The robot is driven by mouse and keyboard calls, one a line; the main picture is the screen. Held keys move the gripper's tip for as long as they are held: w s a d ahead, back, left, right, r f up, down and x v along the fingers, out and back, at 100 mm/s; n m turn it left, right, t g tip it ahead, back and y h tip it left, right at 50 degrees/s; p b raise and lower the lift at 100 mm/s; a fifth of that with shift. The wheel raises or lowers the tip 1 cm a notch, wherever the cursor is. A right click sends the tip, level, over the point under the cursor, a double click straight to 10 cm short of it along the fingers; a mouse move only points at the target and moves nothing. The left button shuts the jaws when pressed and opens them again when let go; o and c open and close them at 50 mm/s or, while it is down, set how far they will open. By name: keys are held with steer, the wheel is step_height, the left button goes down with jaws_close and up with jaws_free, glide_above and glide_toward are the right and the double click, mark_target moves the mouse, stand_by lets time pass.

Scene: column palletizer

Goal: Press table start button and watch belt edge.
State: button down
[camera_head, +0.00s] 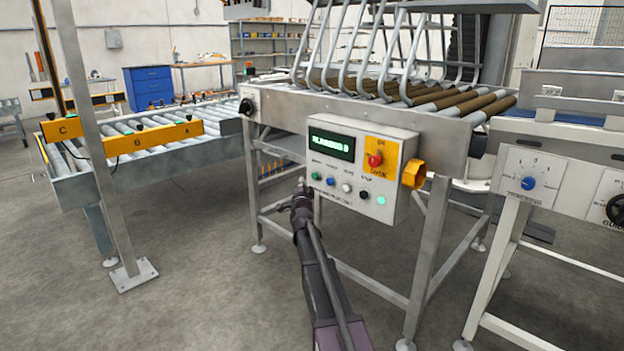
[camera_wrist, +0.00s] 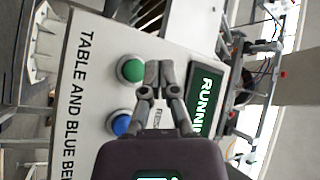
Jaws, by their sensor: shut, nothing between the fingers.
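The control panel (camera_head: 350,125) is a white box on the roller table's frame. Its green button (camera_head: 315,176) and blue button (camera_head: 330,181) sit at the lower left of its face. In the wrist view the green button (camera_wrist: 131,68) and blue button (camera_wrist: 121,124) appear large, beside the lettering "TABLE AND BLUE BE…", cut off. The display (camera_wrist: 206,98) glows green and reads "RUNNI…". My gripper (camera_wrist: 160,66) is shut and empty, its tips beside the green button; contact cannot be told. In the head view my gripper (camera_head: 300,190) is just left of the panel. The blue belt (camera_head: 565,125) is at right.
A red stop button (camera_head: 375,160) on a yellow plate and a yellow-orange knob (camera_head: 414,174) are at the panel's right. The roller table (camera_head: 460,105) bears upright bent bars. A roller conveyor (camera_head: 140,158) and a grey post (camera_head: 100,150) stand left. Floor between is clear.

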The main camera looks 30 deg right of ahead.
steer(key=shift+s+a, duration=0.2)
steer(key=shift+a, duration=0.3)
steer(key=shift+s+a, duration=0.2)
steer(key=shift+a, duration=0.3)
steer(key=shift+w, duration=0.1)
steer(key=s+a+f+n+g+y+p, duration=0.1)
steer(key=s+a+f+n+g+y, duration=0.45)
steer(key=a, duration=0.45)
steer(key=s+a+f+n+g+y+p, duration=0.1)
steer(key=s+a+f+n+g+y, duration=0.1)
steer(key=s+a+f+n+y, duration=0.7)
steer(key=s+a+f+n+g+h+p, duration=0.15)
steer(key=s+g, duration=0.25)
steer(key=s, duration=0.5)
steer(key=s+a+f+g+h, duration=0.2)
steer(key=s+a+g, duration=0.1)
steer(key=s, duration=0.5)
steer(key=s+a+f+n+g+h, duration=0.1)
steer(key=s+a+g+h, duration=0.2)
steer(key=s, duration=0.6)
step_height(320, 180, up, 37)
steer(key=g+y+p, duration=0.1)
steer(key=p, duration=3.6)
